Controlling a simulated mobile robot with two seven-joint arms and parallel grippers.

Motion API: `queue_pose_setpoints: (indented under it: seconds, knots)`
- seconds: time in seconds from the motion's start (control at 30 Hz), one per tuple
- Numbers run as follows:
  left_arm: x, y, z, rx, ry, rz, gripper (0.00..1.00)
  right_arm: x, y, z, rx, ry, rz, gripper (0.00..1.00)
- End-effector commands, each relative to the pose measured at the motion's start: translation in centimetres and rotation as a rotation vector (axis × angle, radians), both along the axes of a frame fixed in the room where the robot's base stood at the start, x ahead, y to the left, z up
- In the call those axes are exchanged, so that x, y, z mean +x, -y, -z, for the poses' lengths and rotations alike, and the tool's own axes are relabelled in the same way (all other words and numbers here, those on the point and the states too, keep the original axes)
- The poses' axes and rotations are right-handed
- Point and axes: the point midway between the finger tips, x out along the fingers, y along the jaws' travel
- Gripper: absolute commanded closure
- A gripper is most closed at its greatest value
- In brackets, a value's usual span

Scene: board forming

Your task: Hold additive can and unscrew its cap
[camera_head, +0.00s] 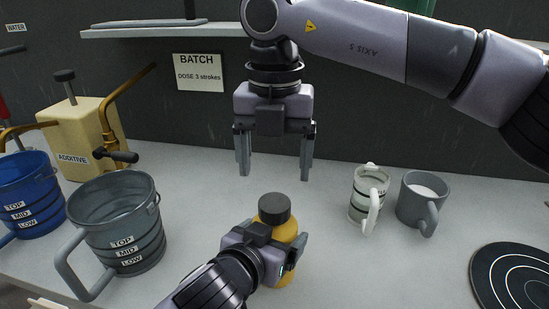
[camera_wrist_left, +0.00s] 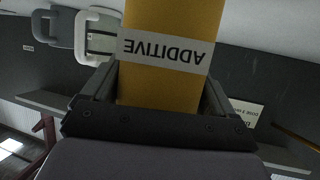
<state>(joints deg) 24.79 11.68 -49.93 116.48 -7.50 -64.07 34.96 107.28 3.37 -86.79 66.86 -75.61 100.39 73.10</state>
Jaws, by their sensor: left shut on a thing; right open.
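The additive can is a yellow bottle (camera_head: 286,231) with a dark grey cap (camera_head: 274,208) on top. It stands upright at the front middle of the bench. My left gripper (camera_head: 284,262) is shut around its body from the front left. In the left wrist view the yellow body (camera_wrist_left: 170,85) sits between my left fingers, with its ADDITIVE label upside down. My right gripper (camera_head: 274,174) points down, open and empty, above and behind the cap, apart from it. The lower part of the can is partly hidden by my left gripper.
A grey bucket (camera_head: 118,225) and a blue bucket (camera_head: 27,195) stand at left, near a tan additive pump box (camera_head: 85,135). A pale mug (camera_head: 369,190) and a grey mug (camera_head: 420,200) stand at right. A round dark mat (camera_head: 515,275) lies front right. A shelf (camera_head: 170,31) runs behind.

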Motion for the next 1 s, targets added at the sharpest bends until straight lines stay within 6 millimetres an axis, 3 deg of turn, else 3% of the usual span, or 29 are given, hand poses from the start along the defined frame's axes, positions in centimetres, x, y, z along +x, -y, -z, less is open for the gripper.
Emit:
queue_pose_setpoints:
  seconds: [0.17,0.63,1.0]
  knots:
    - [0.0,0.0,0.0,0.001,0.0,0.0,0.98,0.0,0.0,0.2,-0.001,-0.002,0.062,0.19]
    - [0.0,0.0,0.0,0.001,0.0,0.0,0.98,0.0,0.0,6.7,-0.001,-0.002,0.062,0.19]
    - [0.0,0.0,0.0,0.001,0.0,0.0,0.98,0.0,0.0,7.6,-0.001,-0.001,0.061,0.19]
